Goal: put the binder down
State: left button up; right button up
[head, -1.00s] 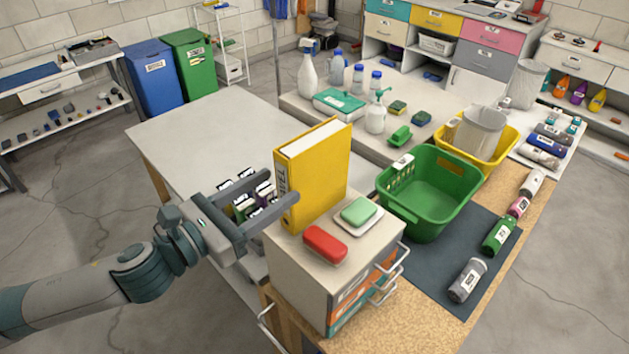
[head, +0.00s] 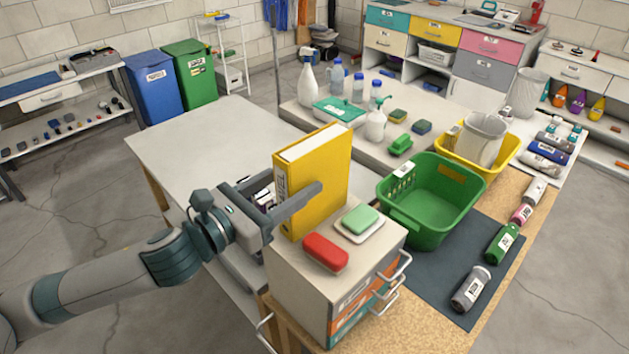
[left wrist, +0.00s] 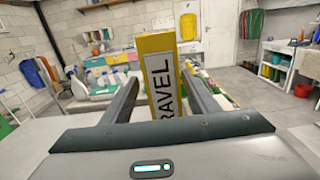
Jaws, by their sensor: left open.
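The yellow binder (head: 328,165) stands upright on top of a small drawer cabinet, its labelled spine towards my left arm. My left gripper (head: 296,183) is open around it, with one finger along the binder's near side and the other hidden behind it. In the left wrist view, the binder's spine (left wrist: 162,90) rises between the two spread fingers of the gripper (left wrist: 160,80), with a gap visible on the left. The cabinet top (head: 290,240) bears the binder. My right gripper is not in view.
A green basket (head: 430,200) stands to the right. The white table (head: 200,150) behind has a large bare area. Small labelled items sit partly hidden behind the gripper.

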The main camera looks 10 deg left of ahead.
aim_at(314, 169)
pick_arm(q)
jog(key=shift+w+d+r+p, duration=0.2)
jog(key=shift+w+d+p, duration=0.25)
jog(key=shift+p, duration=0.15)
jog(key=p+x, duration=0.1)
jog(key=x, duration=0.1)
jog(key=shift+w+d+p, duration=0.25)
jog(key=shift+d+p, duration=0.05)
jog(key=shift+w+d+f, duration=0.15)
jog(key=shift+w+d, duration=0.2)
jog(key=shift+w, duration=0.15)
jog(key=shift+c, duration=0.3)
grip_shut()
